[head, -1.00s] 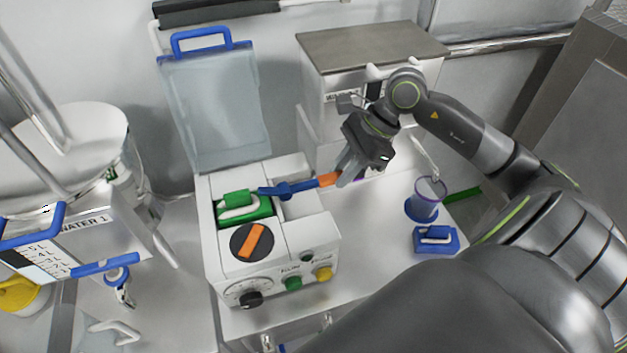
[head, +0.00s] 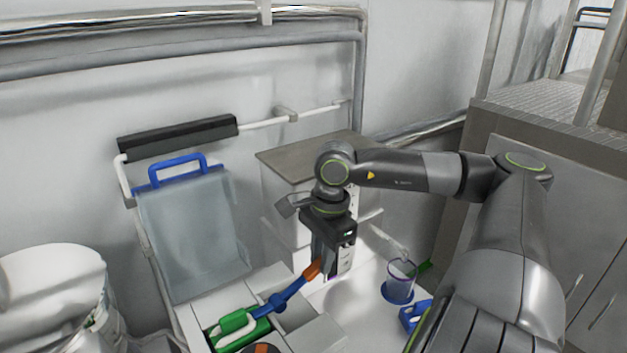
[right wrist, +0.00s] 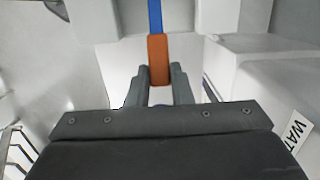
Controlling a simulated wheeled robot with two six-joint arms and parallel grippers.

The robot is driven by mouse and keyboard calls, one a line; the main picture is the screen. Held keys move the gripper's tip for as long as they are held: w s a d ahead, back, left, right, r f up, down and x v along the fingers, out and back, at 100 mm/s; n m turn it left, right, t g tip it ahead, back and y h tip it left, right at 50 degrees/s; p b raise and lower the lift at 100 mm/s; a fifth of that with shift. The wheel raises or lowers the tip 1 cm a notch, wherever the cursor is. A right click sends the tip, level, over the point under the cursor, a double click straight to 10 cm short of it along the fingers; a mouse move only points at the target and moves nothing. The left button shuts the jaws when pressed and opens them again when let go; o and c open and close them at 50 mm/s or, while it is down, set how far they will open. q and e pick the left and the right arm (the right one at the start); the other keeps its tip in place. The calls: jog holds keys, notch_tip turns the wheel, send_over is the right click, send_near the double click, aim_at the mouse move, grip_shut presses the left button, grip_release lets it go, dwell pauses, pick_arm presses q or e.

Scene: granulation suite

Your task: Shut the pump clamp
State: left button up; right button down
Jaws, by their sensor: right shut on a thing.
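The pump clamp is a blue lever (head: 282,299) with an orange grip (head: 312,270), beside a green block (head: 238,328) with a white tube loop on the white pump (head: 205,305). The lever slopes up to the right from the green block, its grip end raised. My right gripper (head: 325,268) points down and is shut on the orange grip. In the right wrist view the orange grip (right wrist: 158,48) lies between the fingertips (right wrist: 158,78), with the blue lever (right wrist: 155,15) beyond. The lever's pivot is not clear. My left gripper is not in view.
The pump's clear lid (head: 195,235) with a blue handle (head: 170,165) stands raised behind. A grey-topped box (head: 290,200) stands close behind my right gripper.

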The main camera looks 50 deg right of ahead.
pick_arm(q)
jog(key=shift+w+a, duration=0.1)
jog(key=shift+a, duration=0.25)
pick_arm(e)
jog(key=shift+r, duration=0.1)
jog(key=c, duration=1.3)
grip_release()
jog(key=shift+a, duration=0.1)
jog(key=shift+d+r, duration=0.2)
jog(key=shift+r, duration=0.3)
jog(key=r+p, duration=0.2)
jog(key=r, duration=0.1)
jog(key=r+p, duration=0.2)
jog(key=shift+s+d+r, duration=0.1)
jog(key=shift+d+r, duration=0.1)
jog(key=shift+r, duration=0.2)
pick_arm(q)
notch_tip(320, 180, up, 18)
jog(key=p, duration=1.3)
jog(key=shift+p, duration=0.4)
pick_arm(e)
jog(key=r, duration=0.7)
jog(key=d+r, duration=0.1)
jog(key=r, duration=0.2)
jog(key=shift+s+d+r, duration=0.1)
jog(key=shift+s+r, duration=0.05)
jog(key=shift+r, duration=0.1)
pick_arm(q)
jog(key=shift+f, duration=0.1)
